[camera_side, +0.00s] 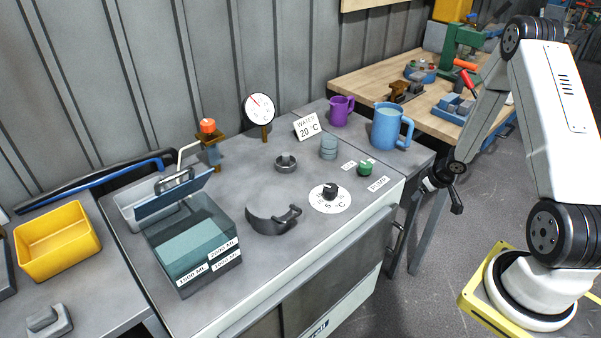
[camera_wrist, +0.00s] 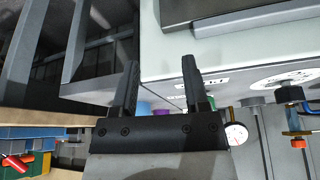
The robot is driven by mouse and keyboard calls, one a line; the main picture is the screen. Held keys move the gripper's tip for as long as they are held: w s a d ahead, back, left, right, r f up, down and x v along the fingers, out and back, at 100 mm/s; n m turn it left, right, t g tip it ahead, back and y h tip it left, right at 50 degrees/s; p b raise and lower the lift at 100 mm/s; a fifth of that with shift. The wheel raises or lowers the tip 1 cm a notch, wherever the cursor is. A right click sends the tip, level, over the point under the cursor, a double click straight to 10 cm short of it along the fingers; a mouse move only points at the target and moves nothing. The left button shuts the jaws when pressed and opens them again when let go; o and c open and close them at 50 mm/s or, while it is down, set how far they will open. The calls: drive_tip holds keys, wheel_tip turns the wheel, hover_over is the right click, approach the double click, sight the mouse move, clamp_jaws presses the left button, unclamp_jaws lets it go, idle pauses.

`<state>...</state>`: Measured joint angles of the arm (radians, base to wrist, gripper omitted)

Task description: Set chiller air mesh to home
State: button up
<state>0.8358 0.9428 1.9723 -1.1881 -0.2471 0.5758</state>
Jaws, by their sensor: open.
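The grey chiller bench (camera_side: 225,262) carries a clear tank of teal liquid (camera_side: 192,250) with volume labels and a raised lid. A black knob (camera_side: 331,190) sits on a white temperature dial (camera_side: 318,206), which also shows at the right of the wrist view (camera_wrist: 275,82). A green knob (camera_side: 366,168) stands near two small labels, a grey ribbed cylinder (camera_side: 328,147) and a low grey round fitting (camera_side: 286,163). I cannot tell which part is the air mesh. My gripper (camera_side: 441,197) is open and empty, right of the bench; both fingers show in the wrist view (camera_wrist: 161,75).
A dark curved piece with a handle (camera_side: 272,220) lies near the front. A round gauge (camera_side: 259,107), purple mug (camera_side: 340,110) and blue mug (camera_side: 390,126) stand behind. A yellow bin (camera_side: 56,240) is left; a wooden workbench (camera_side: 365,82) with tools is back right.

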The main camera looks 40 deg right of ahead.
hover_over(401, 235)
drive_tip(key=s, duration=0.3)
wheel_tip(401, 235, down, 15)
drive_tip(key=shift+w+f, duration=0.1)
drive_tip(key=shift+w, duration=0.15)
drive_tip(key=shift+f, duration=0.1)
drive_tip(key=shift+x, duration=3.8)
drive_tip(key=shift+d, duration=0.1)
clamp_jaws()
